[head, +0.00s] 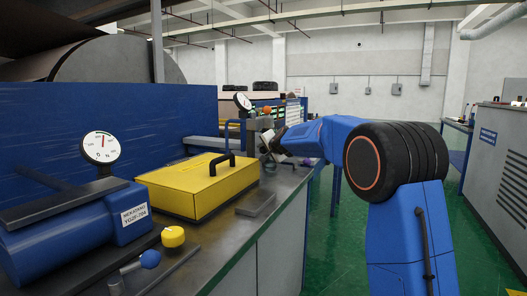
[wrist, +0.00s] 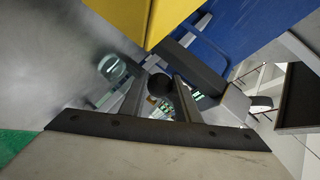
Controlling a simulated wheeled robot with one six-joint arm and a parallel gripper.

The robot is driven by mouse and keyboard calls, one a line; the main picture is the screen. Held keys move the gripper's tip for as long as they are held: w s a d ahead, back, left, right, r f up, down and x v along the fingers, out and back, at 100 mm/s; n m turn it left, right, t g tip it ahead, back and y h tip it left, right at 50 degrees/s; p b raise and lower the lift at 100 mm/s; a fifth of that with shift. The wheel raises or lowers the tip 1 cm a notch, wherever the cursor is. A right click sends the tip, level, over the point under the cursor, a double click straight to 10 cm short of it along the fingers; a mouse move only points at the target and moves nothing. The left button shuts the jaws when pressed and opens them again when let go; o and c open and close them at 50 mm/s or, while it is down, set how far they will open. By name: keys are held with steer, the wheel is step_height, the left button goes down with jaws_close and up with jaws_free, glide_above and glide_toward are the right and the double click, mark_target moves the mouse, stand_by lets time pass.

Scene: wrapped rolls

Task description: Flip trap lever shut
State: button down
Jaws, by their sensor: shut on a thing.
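My gripper (head: 268,142) is at the far end of the bench, past the yellow box, with its fingers pointing away from me. In the wrist view my gripper (wrist: 158,92) is shut on a dark round knob (wrist: 160,84) between its two fingers. The knob looks like the end of the trap lever, but its shaft is mostly hidden by the fingers. Whether the lever is open or shut cannot be told. In the head view the gripper hides the knob.
A yellow box (head: 190,184) with a dark handle stands on the bench. Nearer are a blue unit (head: 70,228) with a gauge (head: 101,146), a yellow knob (head: 173,236) and a blue-knobbed lever (head: 150,259). A flat grey block (head: 256,204) lies by the edge. Green floor (head: 320,245) is clear.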

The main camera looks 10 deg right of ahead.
steer(key=shift+w+d+f, duration=0.1)
steer(key=shift+d+f, duration=0.2)
steer(key=shift+f, duration=0.4)
steer(key=c, duration=1.6)
jaws_free()
steer(key=shift+d, duration=0.1)
steer(key=shift+c, duration=0.2)
steer(key=shift+r, duration=0.15)
steer(key=shift+s+r, duration=0.15)
steer(key=shift+s, duration=0.1)
steer(key=v, duration=1.6)
steer(key=shift+s+r, duration=0.3)
steer(key=shift+s, duration=0.05)
